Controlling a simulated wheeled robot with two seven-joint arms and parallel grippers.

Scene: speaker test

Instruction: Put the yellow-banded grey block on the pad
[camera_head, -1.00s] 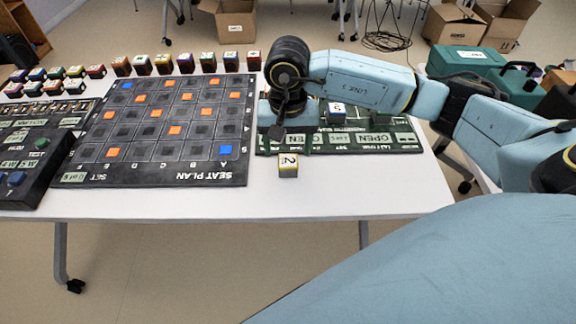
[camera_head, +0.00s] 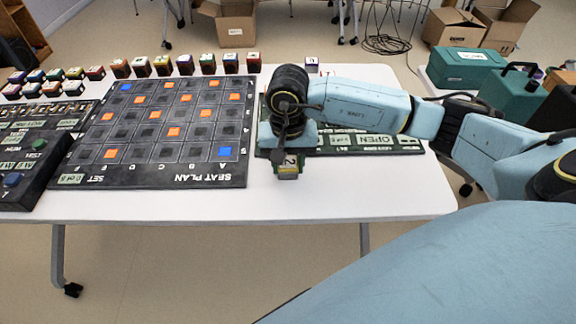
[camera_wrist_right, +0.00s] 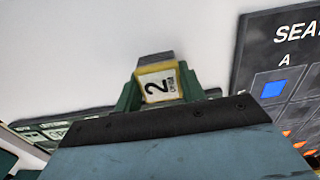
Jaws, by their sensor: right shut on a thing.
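The yellow-banded grey block (camera_head: 289,173) carries a white label with a 2. It also shows in the wrist view (camera_wrist_right: 158,84), between the green fingers of my right gripper (camera_head: 288,164). The gripper points down and is shut on the block, at the front edge of the green-edged board (camera_head: 400,146) with OPEN displays. I cannot tell whether the block still touches the white table. My right arm hides much of that board, and I cannot tell where the pad is. My left gripper is not in view.
The black SEAT PLAN board (camera_head: 150,178) with blue and orange squares lies to the left. Beyond it stands a row of coloured blocks (camera_head: 185,64). A purple-banded block (camera_head: 311,65) stands behind my right arm. The white table (camera_head: 350,190) is clear along the front.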

